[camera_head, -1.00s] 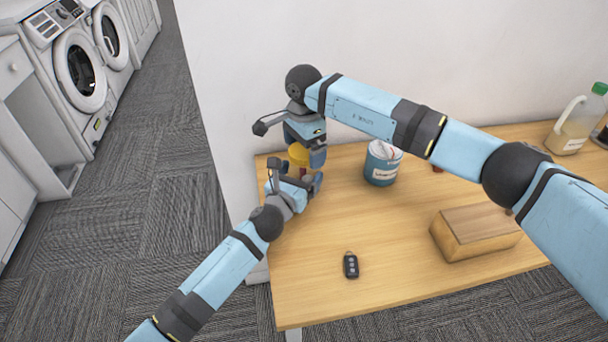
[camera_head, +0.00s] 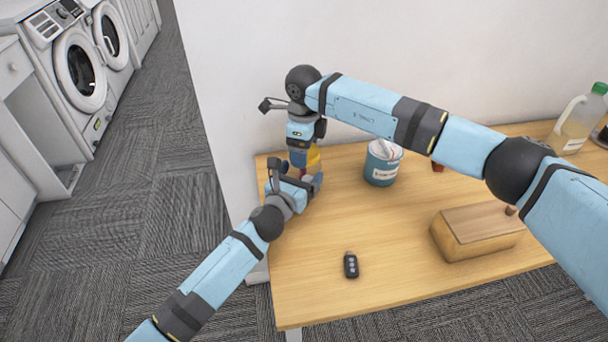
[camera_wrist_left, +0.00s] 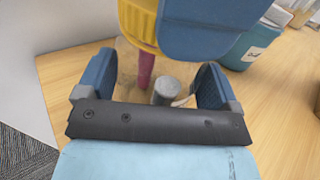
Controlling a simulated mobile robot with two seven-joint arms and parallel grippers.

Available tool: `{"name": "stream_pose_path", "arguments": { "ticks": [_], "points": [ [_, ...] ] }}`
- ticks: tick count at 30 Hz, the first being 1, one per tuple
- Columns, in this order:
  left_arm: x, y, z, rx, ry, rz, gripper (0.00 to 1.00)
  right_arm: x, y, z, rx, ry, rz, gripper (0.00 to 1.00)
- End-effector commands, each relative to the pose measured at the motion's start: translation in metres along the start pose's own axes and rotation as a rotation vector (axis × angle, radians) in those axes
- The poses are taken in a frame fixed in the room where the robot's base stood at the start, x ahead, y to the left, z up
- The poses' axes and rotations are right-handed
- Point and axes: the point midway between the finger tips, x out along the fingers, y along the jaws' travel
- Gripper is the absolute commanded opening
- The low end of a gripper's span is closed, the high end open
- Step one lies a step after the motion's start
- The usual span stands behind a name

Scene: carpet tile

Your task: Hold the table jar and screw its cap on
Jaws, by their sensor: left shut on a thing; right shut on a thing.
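The yellow cap (camera_head: 315,158) is partly hidden behind my right gripper (camera_head: 304,158), which is shut on it from above. In the left wrist view the ribbed yellow cap (camera_wrist_left: 138,25) shows at the top, with a blue right finger in front. My left gripper (camera_head: 304,186) is shut on the jar just below. The jar's body is hard to make out and seems see-through. A pink upright thing (camera_wrist_left: 146,68) and a short grey cylinder (camera_wrist_left: 165,90) show between the left fingers. I cannot tell whether the cap touches the jar's rim.
A blue tin (camera_head: 381,166) with a white label stands right of the grippers. A wooden box (camera_head: 476,231), a black key fob (camera_head: 351,265) and a jug (camera_head: 580,122) are on the table (camera_head: 350,212). A white wall is close behind. The table's middle is clear.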

Motion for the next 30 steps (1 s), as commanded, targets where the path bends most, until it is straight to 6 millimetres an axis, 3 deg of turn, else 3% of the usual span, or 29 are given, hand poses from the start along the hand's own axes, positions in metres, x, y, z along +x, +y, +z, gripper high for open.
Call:
{"name": "stream_pose_path", "arguments": {
  "ticks": [12,14,18,19,21,30],
  "points": [
    [0.0000,0.0001,-0.0003,0.000,0.001,0.000,0.20,0.0004,0.0006,0.0002,0.874,0.000,0.001,0.48],
    [0.0000,0.0002,-0.0003,0.000,0.001,0.000,0.20,0.0004,0.0006,0.0002,0.959,0.000,0.000,0.48],
    [0.0000,0.0002,-0.0003,0.000,0.001,0.001,0.20,0.0004,0.0006,0.0001,0.944,0.000,0.000,0.48],
    [0.0000,0.0002,-0.0003,0.000,0.001,0.001,0.20,0.0004,0.0006,0.0001,0.944,0.000,0.000,0.81],
    [0.0000,0.0003,-0.0003,0.000,0.001,0.001,0.20,0.0004,0.0005,0.0001,0.943,0.000,0.000,0.97],
    [0.0000,0.0002,-0.0002,0.000,0.000,0.000,0.20,-0.0035,0.0002,0.0002,0.942,-0.001,-0.001,1.00]
  ]
}}
